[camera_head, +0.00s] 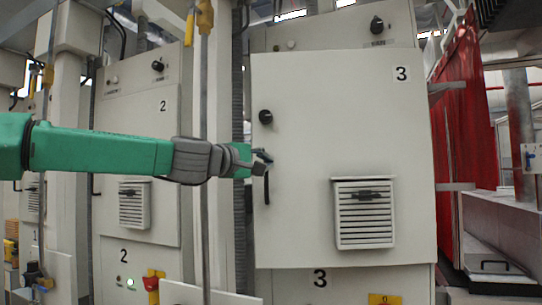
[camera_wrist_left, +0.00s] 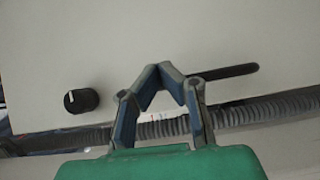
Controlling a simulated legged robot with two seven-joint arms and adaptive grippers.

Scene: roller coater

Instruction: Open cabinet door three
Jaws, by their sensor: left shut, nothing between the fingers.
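Cabinet door three (camera_head: 330,120) is a light grey panel marked "3" at its top right, and it looks closed. A black vertical handle (camera_head: 267,188) is at its left edge, below a round black knob (camera_head: 265,117). My left gripper (camera_head: 265,160) reaches in from the left and is at the upper end of the handle. In the left wrist view the fingertips (camera_wrist_left: 163,72) meet with nothing between them, beside one end of the handle (camera_wrist_left: 225,72). I cannot tell whether they touch it. The knob also shows there (camera_wrist_left: 81,100). My right gripper is not in view.
A vent box (camera_head: 364,213) projects from the door's lower right. Cabinet two (camera_head: 140,150) stands left, behind my left arm. A ribbed hose (camera_head: 239,220) runs along the left side of cabinet three. A red curtain (camera_head: 460,140) hangs at the right.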

